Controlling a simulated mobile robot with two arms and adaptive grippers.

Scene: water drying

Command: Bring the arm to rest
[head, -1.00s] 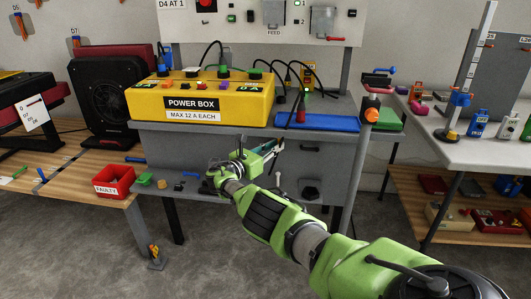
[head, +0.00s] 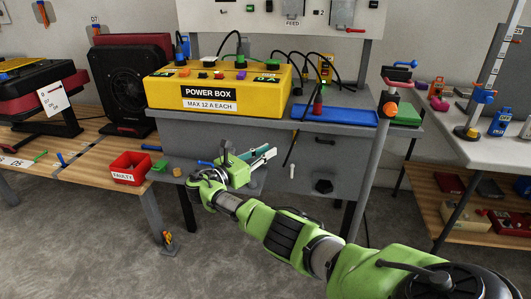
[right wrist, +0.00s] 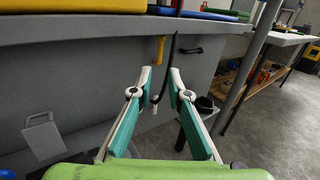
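My right arm reaches in from the lower right of the head view. Its green right gripper (head: 272,152) is in front of the grey workbench (head: 345,152), below the yellow power box. In the right wrist view the same gripper (right wrist: 159,72) shows two teal-and-white fingers with a gap between their tips and nothing held. The grey bench front is ahead of the fingers, and a dark cable hangs near the tips. Whether the fingers touch the bench cannot be told. My left gripper is in neither view.
The yellow power box (head: 209,93) and a blue tray (head: 335,115) stand on the bench top. A red bin (head: 134,163) sits at left on the wooden table. A post (head: 372,160) rises at the bench's right. Open floor lies in front.

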